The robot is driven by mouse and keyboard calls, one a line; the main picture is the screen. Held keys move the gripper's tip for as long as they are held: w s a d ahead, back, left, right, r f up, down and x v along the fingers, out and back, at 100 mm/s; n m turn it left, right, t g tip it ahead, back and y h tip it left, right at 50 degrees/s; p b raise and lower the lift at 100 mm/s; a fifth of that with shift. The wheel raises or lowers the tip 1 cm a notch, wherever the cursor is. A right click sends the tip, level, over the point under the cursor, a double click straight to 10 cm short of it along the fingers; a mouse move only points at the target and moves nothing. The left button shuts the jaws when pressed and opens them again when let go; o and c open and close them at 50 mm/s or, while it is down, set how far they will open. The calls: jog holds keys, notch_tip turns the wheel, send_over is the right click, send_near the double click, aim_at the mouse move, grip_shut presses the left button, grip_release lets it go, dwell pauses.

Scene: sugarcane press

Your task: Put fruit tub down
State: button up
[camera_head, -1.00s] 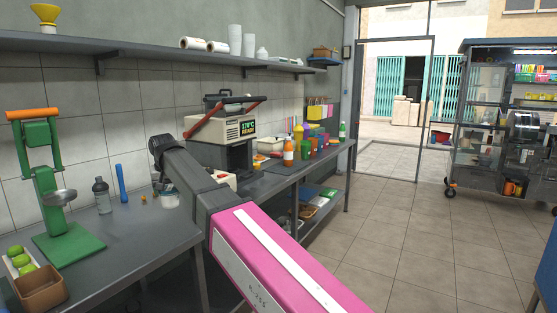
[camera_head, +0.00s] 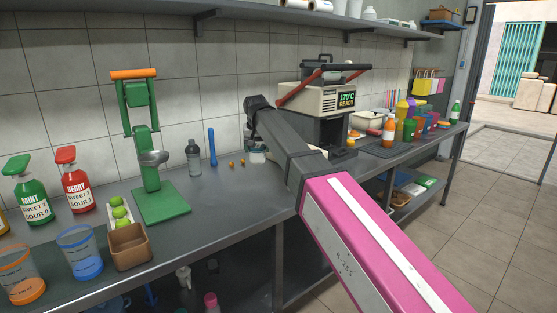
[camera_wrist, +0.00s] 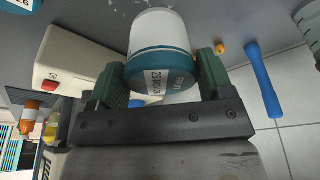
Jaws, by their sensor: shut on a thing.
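The fruit tub (camera_wrist: 162,62) is a pale tub with a teal band and a white printed label in the wrist view. My gripper (camera_wrist: 160,82) has its two green-padded fingers on either side of the tub and is shut on it. In the head view the tub (camera_head: 257,152) shows as a pale shape at the worktop, partly hidden by my arm. I cannot tell whether its base touches the worktop (camera_head: 215,215).
A blue pestle-like stick (camera_head: 212,147), a grey bottle (camera_head: 194,158) and small orange bits (camera_head: 231,164) stand or lie to the tub's left. A press machine (camera_head: 325,110) is to its right. The green juicer (camera_head: 150,150) and a brown box (camera_head: 130,246) are further left.

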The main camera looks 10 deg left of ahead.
jog(key=shift+w+d+f, duration=0.55)
jog(key=shift+w+f, duration=0.6)
jog(key=shift+f, duration=0.3)
jog(key=shift+w+d+f, duration=0.55)
jog(key=shift+w+f, duration=0.6)
jog(key=shift+f, duration=0.25)
jog(key=shift+w+d+f, duration=0.55)
jog(key=shift+w+f, duration=0.6)
jog(key=shift+f, duration=0.3)
jog(key=shift+f, duration=0.15)
jog(key=o, duration=1)
jog(key=shift+o, duration=0.2)
jog(key=v, duration=1.2)
